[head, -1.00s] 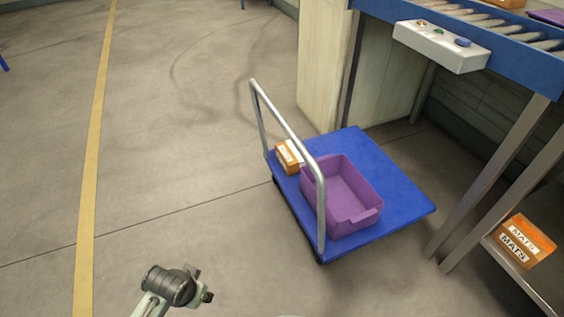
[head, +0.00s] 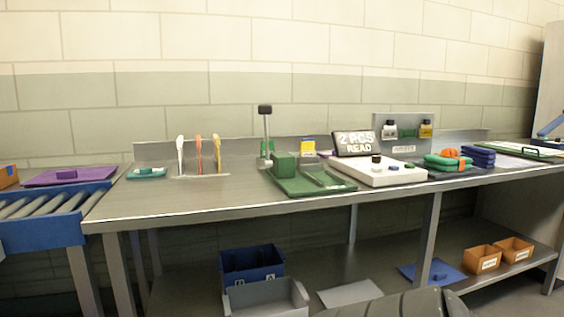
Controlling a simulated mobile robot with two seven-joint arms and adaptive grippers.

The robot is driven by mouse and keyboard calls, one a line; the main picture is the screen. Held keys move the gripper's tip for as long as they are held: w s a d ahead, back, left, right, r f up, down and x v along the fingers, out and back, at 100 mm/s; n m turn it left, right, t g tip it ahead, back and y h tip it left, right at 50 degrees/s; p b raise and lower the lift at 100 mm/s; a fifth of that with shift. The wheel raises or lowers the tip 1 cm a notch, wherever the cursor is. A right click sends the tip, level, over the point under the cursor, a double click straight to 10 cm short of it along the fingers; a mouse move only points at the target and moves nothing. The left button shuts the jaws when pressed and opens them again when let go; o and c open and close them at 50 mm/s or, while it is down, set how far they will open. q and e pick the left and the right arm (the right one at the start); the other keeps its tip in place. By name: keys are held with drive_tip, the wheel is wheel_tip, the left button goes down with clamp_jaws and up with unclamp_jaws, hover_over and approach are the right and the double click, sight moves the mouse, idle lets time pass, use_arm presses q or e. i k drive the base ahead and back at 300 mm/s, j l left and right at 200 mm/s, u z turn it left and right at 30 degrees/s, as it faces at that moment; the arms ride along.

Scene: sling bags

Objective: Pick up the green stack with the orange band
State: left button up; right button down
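A green stack (head: 437,163) with an orange band (head: 452,153) on it lies on the right part of the metal workbench (head: 225,194). A dark blue stack (head: 477,157) lies close to its right. The green stack appears to lie on a flat surface or mat that is too small to make out. Neither of my grippers shows in the head view. Only a grey rounded part, likely of my own arm, shows at the bottom edge.
Left of the stack is a white panel (head: 372,175) with knobs, then a green tray (head: 300,188) with a dark post behind it. A roller conveyor (head: 40,235) adjoins the bench at left. The lower shelf holds blue and grey bins (head: 252,264) and orange boxes (head: 482,260).

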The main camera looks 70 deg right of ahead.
sight(449, 160)
drive_tip(key=z, duration=3.25)
